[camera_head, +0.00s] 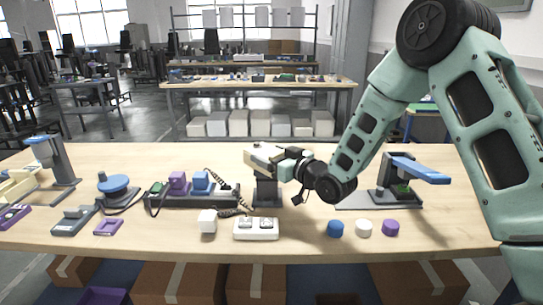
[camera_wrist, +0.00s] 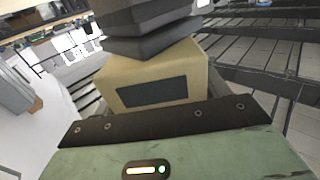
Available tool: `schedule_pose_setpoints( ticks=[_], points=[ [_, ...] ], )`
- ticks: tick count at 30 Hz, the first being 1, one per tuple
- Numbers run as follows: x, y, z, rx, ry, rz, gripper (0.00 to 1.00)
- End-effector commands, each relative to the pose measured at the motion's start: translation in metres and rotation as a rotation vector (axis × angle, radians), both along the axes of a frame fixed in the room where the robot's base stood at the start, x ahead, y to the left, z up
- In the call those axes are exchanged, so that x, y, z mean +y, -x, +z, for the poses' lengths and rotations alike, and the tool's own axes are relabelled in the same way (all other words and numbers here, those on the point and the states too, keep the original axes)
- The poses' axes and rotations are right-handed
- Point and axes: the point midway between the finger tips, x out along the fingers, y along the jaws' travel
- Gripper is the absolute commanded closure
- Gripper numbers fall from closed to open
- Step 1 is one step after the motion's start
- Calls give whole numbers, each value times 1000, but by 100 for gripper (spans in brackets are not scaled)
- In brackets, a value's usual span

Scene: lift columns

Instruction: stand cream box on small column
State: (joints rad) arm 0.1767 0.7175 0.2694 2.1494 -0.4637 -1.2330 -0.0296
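The cream box (camera_head: 262,158) is at the end of my gripper (camera_head: 288,163), over a short dark column (camera_head: 266,191) in the middle of the table. In the head view the box looks slightly tilted and its underside is close to the column top; I cannot tell whether they touch. In the wrist view the cream box (camera_wrist: 190,75), with a dark panel on its face, fills the space before my gripper (camera_wrist: 155,100). A dark stepped shape (camera_wrist: 150,30) overlaps its far edge. My gripper appears shut on the box; its fingertips are mostly hidden.
Purple (camera_head: 177,183) and blue (camera_head: 200,182) blocks stand left of the column. Blue, white and purple round pieces (camera_head: 363,228) lie front right. A blue-armed stand (camera_head: 418,169) is at right.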

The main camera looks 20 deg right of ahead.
Motion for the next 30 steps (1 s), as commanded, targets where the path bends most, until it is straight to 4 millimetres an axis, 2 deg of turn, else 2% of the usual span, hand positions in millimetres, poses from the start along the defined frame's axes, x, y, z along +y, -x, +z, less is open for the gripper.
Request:
schedule_pose_setpoints(
  ticks=[12, 14, 27, 30],
  points=[
    [0, 0, 4, 0, 0, 0, 9],
    [-3, 5, 1, 2, 1, -1, 9],
    [-42, 82, 0, 2, 1, -3, 9],
    [-49, 94, 1, 1, 0, -2, 9]
  ],
)
